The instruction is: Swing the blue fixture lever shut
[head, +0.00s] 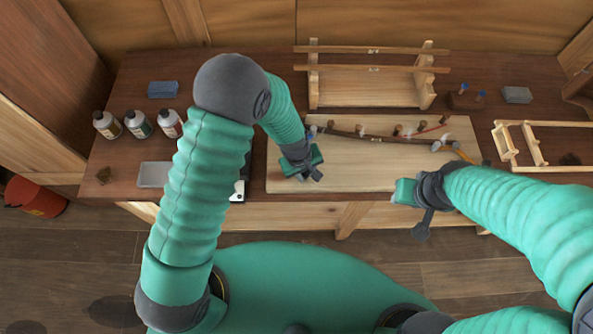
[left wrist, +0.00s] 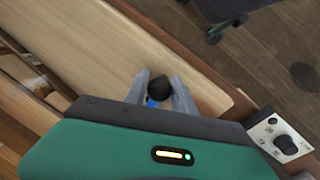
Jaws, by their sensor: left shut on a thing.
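The fixture lever shows in the left wrist view as a black knob (left wrist: 161,85) on a short blue stem (left wrist: 151,102). My left gripper (left wrist: 160,90) has its two grey fingers on either side of the knob and is shut on the lever. In the head view my left gripper (head: 312,174) is low over the left part of the pale board (head: 350,172), and the lever is hidden there. My right gripper (head: 408,192) is at the board's front right edge, away from the lever; its jaw opening is unclear.
A dark curved strip (head: 378,138) runs among several pegs across the board. A wooden rack (head: 365,88) stands behind it. Several bottles (head: 138,123) and a grey tray (head: 154,174) are at left. A small wooden frame (head: 535,145) is at right. The board's front middle is clear.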

